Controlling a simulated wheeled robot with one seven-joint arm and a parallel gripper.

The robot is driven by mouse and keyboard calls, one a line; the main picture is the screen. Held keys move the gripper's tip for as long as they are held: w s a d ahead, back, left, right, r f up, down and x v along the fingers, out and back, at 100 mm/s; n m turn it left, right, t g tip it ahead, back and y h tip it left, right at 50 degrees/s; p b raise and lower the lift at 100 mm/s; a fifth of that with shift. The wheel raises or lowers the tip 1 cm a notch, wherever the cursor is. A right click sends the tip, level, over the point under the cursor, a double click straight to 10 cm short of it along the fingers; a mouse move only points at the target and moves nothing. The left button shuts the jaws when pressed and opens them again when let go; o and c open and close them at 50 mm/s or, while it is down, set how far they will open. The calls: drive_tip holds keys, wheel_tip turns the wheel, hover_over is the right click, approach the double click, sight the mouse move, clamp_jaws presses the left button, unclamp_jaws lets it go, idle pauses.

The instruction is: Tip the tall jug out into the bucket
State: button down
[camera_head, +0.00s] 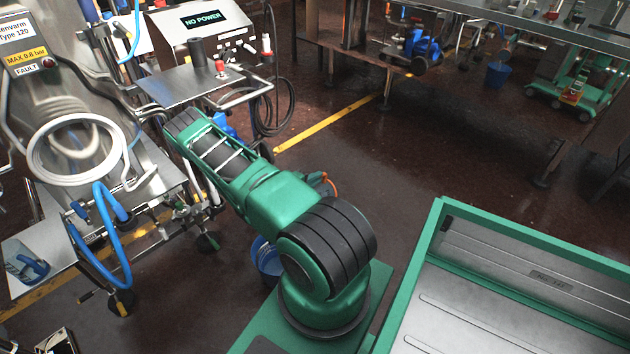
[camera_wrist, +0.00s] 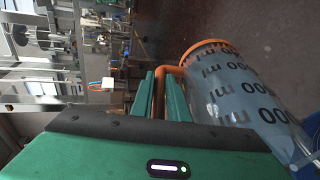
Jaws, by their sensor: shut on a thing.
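In the wrist view, my gripper (camera_wrist: 158,95) is shut on the orange handle of the tall jug (camera_wrist: 245,95). The jug is clear, with dark ml markings and an orange rim on its left end in the picture. This view looks rolled sideways, so I cannot tell its exact tilt. Its far end is cut off at the right. A blue bucket (camera_head: 266,262) stands on the floor, partly hidden behind my arm.
A steel machine cart (camera_head: 160,200) with coiled hoses stands at the left. A metal table (camera_head: 520,25) crosses the back right, with a green trolley (camera_head: 570,85) under it. Dark floor between them is open around a yellow line (camera_head: 330,122).

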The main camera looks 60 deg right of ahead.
drive_tip(key=shift+w+a+r, duration=0.1)
drive_tip(key=shift+r, duration=0.15)
drive_tip(key=shift+w+a+r+h, duration=0.1)
drive_tip(key=shift+a+r+h, duration=0.1)
drive_tip(key=shift+h, duration=0.2)
drive_tip(key=shift+w+a+r+h, duration=0.2)
drive_tip(key=shift+a+r+h, duration=0.2)
drive_tip(key=shift+a, duration=0.1)
drive_tip(key=shift+w+a+r+h, duration=0.15)
drive_tip(key=shift+a+r+h, duration=0.2)
drive_tip(key=shift+a, duration=0.15)
drive_tip(key=shift+w+a+r+n+h, duration=0.3)
drive_tip(key=shift+a+r+h, duration=0.15)
drive_tip(key=shift+a, duration=0.25)
drive_tip(key=shift+w+a+r+n+h, duration=0.2)
drive_tip(key=shift+w+a+r+h, duration=0.15)
drive_tip(key=shift+a, duration=0.3)
idle(1.4)
